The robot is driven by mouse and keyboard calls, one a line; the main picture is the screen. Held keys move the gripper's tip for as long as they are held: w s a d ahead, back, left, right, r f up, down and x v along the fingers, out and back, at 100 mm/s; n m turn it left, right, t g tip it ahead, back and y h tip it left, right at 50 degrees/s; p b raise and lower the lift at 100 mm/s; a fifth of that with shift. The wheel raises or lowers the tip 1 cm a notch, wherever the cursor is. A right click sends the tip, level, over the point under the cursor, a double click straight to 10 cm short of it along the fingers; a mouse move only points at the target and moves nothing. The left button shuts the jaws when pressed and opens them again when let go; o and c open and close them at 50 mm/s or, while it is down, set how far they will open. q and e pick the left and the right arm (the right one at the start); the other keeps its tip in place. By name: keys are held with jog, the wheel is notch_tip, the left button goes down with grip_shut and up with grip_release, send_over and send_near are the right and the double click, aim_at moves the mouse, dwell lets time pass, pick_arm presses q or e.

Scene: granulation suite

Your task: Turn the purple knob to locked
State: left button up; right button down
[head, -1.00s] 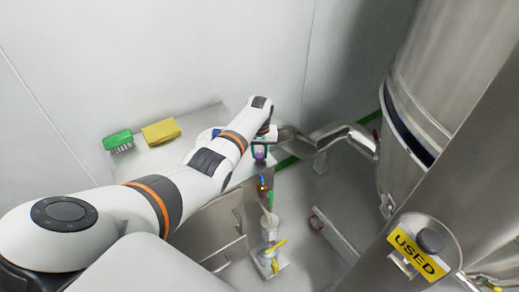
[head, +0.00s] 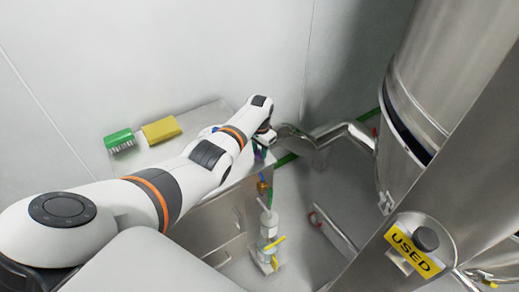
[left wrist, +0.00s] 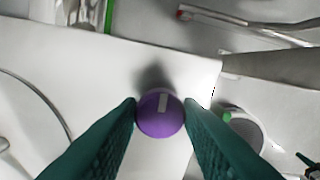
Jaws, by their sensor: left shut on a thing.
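The purple knob (left wrist: 160,115) is round and has a pale mark on its face, which points up and very slightly right in the left wrist view. My left gripper (left wrist: 160,108) has its two dark green fingers on either side of the knob, touching it and shut on it. In the head view my left gripper (head: 262,150) is at the right edge of the steel bench, and only a small part of the purple knob (head: 258,155) shows beneath it. No lettering for the locked position can be read. My right gripper is not in view.
A green brush (head: 119,140) and a yellow sponge (head: 161,129) lie on the steel bench (head: 150,160). A bent steel pipe (head: 335,133) runs right to a large steel vessel (head: 430,80). A yellow USED sign (head: 414,251) is at the lower right.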

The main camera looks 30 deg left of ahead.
aim_at(260, 152)
pick_arm(q)
jog(key=shift+w+r+m, duration=0.1)
jog(key=shift+m, duration=0.3)
jog(key=o, duration=1)
jog(key=shift+c, duration=0.2)
jog(key=shift+r, duration=0.1)
notch_tip(260, 152, up, 12)
jog(key=shift+f, duration=0.2)
